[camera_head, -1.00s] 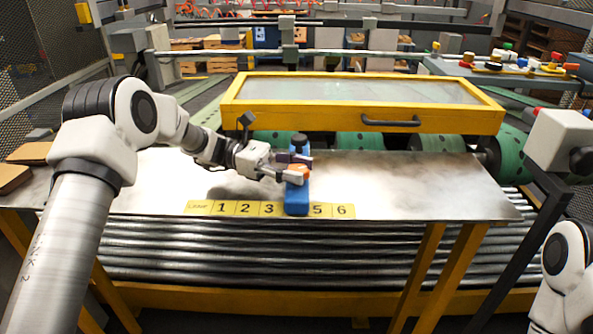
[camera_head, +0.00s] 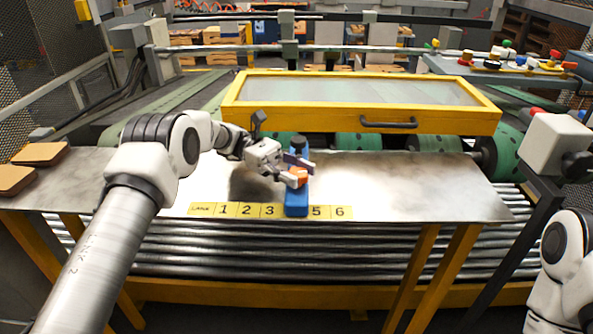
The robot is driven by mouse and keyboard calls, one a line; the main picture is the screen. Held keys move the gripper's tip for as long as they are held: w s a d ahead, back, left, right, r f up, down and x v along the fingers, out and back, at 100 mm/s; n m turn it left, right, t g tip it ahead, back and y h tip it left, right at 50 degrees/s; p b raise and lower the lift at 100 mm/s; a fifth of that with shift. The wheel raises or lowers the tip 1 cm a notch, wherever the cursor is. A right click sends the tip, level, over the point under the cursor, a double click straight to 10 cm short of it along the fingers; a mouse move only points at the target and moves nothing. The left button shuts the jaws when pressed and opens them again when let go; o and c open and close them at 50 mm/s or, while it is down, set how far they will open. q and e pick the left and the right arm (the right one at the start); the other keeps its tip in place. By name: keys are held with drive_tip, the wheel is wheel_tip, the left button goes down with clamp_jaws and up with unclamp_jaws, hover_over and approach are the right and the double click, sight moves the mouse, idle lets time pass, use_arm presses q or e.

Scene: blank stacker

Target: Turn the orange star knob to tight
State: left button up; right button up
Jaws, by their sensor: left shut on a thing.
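The orange star knob (camera_head: 298,174) shows as a small orange patch on the upper front part of the blue block (camera_head: 297,205). The block stands upright on the metal table, at the gap between 3 and 5 on the yellow number strip. My left gripper (camera_head: 294,170) reaches in from the left and is shut on the orange knob, with its fingers hiding part of it. A black knob (camera_head: 299,141) tops the block. The knob's exact turn cannot be read. My right gripper is out of view; only a white part of my right arm shows at the lower right.
The metal table (camera_head: 400,185) is mostly bare to the right. A yellow-framed clear guard (camera_head: 361,103) with a dark handle stands behind the block. Brown pads (camera_head: 38,154) lie at the far left. A control panel (camera_head: 510,65) with colored knobs is at the back right.

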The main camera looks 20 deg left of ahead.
use_arm(q)
drive_tip(key=o, duration=1.2)
drive_tip(key=shift+s, duration=0.1)
drive_tip(key=shift+c, duration=0.2)
